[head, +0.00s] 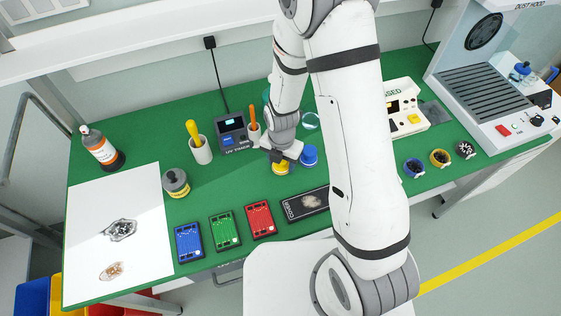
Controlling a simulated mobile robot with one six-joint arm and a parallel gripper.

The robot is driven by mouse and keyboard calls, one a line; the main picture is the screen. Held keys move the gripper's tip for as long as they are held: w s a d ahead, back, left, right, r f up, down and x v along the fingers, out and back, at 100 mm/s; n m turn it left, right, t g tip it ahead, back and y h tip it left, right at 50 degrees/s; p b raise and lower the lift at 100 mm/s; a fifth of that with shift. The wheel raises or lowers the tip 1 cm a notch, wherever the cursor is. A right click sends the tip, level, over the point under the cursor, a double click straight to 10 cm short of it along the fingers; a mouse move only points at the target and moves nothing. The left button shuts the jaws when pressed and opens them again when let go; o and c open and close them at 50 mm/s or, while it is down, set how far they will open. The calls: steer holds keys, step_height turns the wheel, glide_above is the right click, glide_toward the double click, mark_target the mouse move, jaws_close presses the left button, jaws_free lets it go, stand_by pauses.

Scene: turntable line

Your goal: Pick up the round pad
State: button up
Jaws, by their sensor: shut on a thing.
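My gripper (281,156) points down over the green table, in the middle of the head view. It is shut on a small round yellow thing (281,169), which shows just below the jaws and looks most like the round pad. The jaws and wrist hide its upper part. I cannot tell whether it touches the table. A similar round blue thing (309,156) sits close to the right of the jaws.
Red (260,220), green (224,230) and blue (188,243) flat cases and a black box (303,205) lie in front. A lidded jar (176,183) and a cup (201,150) stand left. Several ring-shaped items lie right, before the dust hood (490,80).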

step_height(320, 180, up, 10)
steer(key=shift+b, duration=0.8)
